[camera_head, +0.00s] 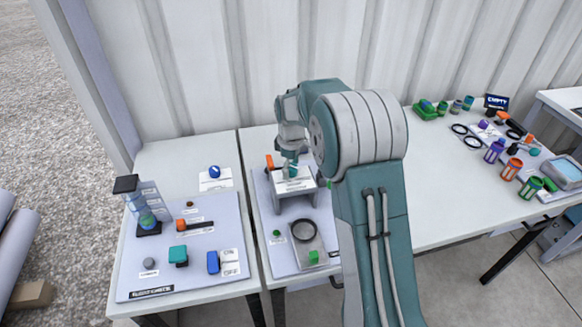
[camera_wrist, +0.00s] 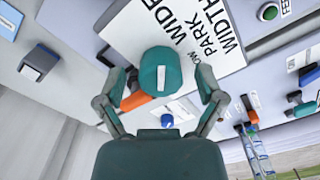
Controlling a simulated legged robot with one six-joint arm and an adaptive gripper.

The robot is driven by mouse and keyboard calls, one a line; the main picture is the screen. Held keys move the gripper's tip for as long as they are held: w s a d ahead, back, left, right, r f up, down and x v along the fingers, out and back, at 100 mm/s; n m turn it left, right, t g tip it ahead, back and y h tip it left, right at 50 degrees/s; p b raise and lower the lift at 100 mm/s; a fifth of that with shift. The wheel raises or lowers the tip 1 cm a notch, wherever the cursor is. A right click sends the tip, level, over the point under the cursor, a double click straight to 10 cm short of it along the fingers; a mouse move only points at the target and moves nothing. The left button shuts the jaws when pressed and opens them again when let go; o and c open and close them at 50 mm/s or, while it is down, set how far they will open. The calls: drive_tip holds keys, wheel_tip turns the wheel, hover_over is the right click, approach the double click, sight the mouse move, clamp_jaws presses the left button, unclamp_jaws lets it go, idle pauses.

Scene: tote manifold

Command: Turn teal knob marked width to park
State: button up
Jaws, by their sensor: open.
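The teal knob (camera_wrist: 160,66) is round with a white line on its face, which stands about vertical in the wrist view. It sits by a white plate (camera_wrist: 185,30) with the words WIDE, PARK and WIDTH, plus one partly hidden word ending in OW. My gripper (camera_wrist: 160,82) is open, with one finger on each side of the knob; gaps show between fingers and knob. In the head view the knob (camera_head: 291,172) is small, below my gripper (camera_head: 291,158), on a raised white stand (camera_head: 293,187).
An orange handle (camera_wrist: 135,101) lies close to the left finger in the wrist view. In the head view, a black ring on a grey plate (camera_head: 322,247) is before the stand. A left panel (camera_head: 205,275) holds several knobs and levers. Tubes and tools (camera_head: 495,147) lie at right.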

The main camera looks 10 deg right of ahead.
drive_tip(key=shift+a, duration=0.1)
drive_tip(key=c, duration=1.2)
drive_tip(key=shift+o, duration=0.2)
drive_tip(key=shift+m, duration=0.3)
drive_tip(key=m, duration=0.4)
drive_tip(key=shift+s+f, duration=0.1)
drive_tip(key=shift+f, duration=0.05)
drive_tip(key=m, duration=0.5)
